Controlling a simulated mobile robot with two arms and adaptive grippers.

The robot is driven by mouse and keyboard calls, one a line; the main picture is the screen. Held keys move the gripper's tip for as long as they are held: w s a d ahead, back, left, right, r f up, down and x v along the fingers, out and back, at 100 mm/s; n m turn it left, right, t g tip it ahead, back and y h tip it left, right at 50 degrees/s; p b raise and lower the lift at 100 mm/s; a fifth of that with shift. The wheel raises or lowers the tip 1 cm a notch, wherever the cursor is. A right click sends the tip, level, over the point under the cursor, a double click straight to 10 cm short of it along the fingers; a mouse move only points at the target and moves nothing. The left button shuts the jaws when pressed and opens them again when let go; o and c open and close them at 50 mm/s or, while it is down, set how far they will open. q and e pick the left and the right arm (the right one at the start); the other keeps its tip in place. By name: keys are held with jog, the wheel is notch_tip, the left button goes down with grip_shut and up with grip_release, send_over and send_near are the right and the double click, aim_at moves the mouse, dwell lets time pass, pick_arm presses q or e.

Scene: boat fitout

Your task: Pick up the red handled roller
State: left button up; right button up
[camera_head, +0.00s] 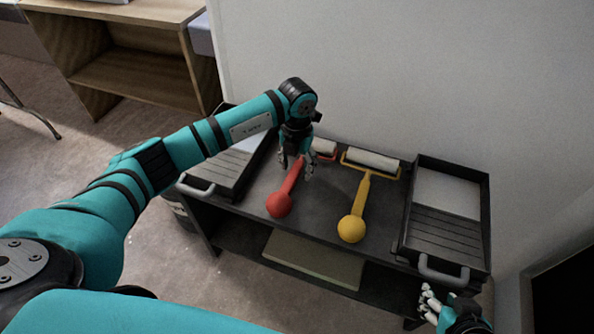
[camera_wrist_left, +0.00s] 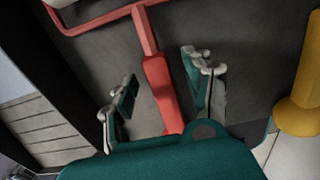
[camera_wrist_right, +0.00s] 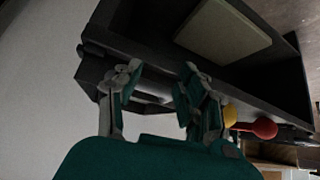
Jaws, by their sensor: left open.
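The red handled roller (camera_head: 282,202) lies on the dark table top, its round red end toward the front edge and its roller head toward the wall. My left gripper (camera_head: 297,176) is over its handle, pointing down. In the left wrist view the red handle (camera_wrist_left: 160,85) runs between the two open fingers (camera_wrist_left: 163,90), with a gap visible on both sides. Whether the fingers reach down beside the handle I cannot tell. My right gripper (camera_head: 430,305) is low at the front right, beside the table; its fingers are apart and empty in the right wrist view (camera_wrist_right: 155,85).
A yellow handled roller (camera_head: 352,227) lies just right of the red one. A dark paint tray (camera_head: 483,215) stands at the right end, another (camera_head: 236,185) at the left. A wall (camera_head: 400,80) stands behind. A flat board (camera_head: 315,262) is on the lower shelf.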

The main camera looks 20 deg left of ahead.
aim_at(296, 176)
pick_arm(q)
jog(key=shift+f, duration=0.45)
grip_shut()
pick_arm(e)
jog(key=shift+w+a+r, duration=0.2)
jog(key=shift+w+r, duration=0.15)
jog(key=shift+w, duration=0.15)
pick_arm(q)
jog(key=shift+r, duration=0.1)
